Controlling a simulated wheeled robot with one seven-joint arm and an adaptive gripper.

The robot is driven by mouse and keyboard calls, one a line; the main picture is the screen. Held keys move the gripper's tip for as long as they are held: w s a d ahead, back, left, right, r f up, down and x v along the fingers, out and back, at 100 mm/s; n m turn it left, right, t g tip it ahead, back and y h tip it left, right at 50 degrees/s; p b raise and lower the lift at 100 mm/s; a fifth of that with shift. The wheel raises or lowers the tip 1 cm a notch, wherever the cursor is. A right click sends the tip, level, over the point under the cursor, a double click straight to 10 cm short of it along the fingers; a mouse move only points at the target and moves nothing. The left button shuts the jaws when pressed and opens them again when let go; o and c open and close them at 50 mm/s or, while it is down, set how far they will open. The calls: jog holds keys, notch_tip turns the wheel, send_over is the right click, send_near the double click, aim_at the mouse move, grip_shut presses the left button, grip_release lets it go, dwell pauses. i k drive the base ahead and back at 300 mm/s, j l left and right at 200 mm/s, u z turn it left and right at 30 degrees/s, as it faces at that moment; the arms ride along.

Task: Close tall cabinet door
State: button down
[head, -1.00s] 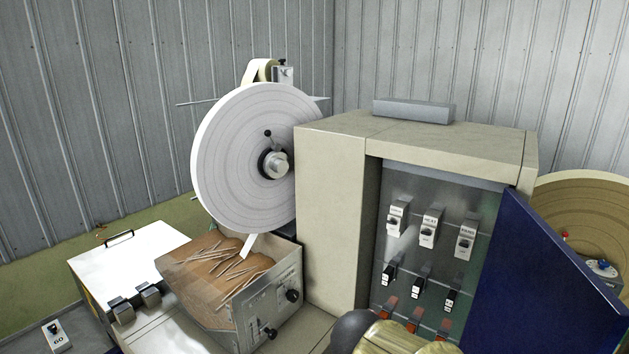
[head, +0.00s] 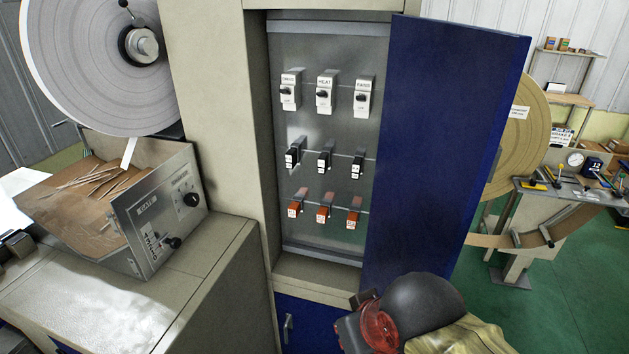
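The tall cabinet (head: 222,120) stands in the middle of the head view. Its dark blue door (head: 432,140) is hinged on the right and stands open, swung out toward me. Inside, a grey panel (head: 335,135) carries rows of switches and breakers with white, black and orange parts. My arm, with a black rounded link and a red disc, shows at the lower middle, in front of the door's bottom edge. My gripper's fingers do not show in this view.
A lower blue door (head: 312,325) with a small handle is below the opening. At left stand a large paper roll (head: 90,65) and a bin of wooden sticks (head: 85,190). At right are a tan wheel (head: 520,135), a bench with levers, shelves and open green floor (head: 575,290).

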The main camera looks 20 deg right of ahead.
aim_at(451, 88)
jog(key=l+u, duration=0.1)
jog(key=u, duration=0.3)
jog(key=l+u, duration=0.1)
jog(key=u, duration=0.35)
jog(key=k+l+u, duration=0.1)
jog(key=u, duration=0.3)
jog(key=k+u, duration=0.1)
jog(key=u, duration=0.3)
jog(key=k+l+u, duration=0.3)
jog(key=k, duration=0.2)
jog(key=k+l+z, duration=0.1)
jog(key=z, duration=0.3)
jog(key=k+l+z, duration=0.1)
jog(key=z, duration=0.3)
jog(key=l+z, duration=0.15)
jog(key=z, duration=0.3)
jog(key=k+j+u, duration=0.35)
jog(key=k+j, duration=0.15)
jog(key=j, duration=0.1)
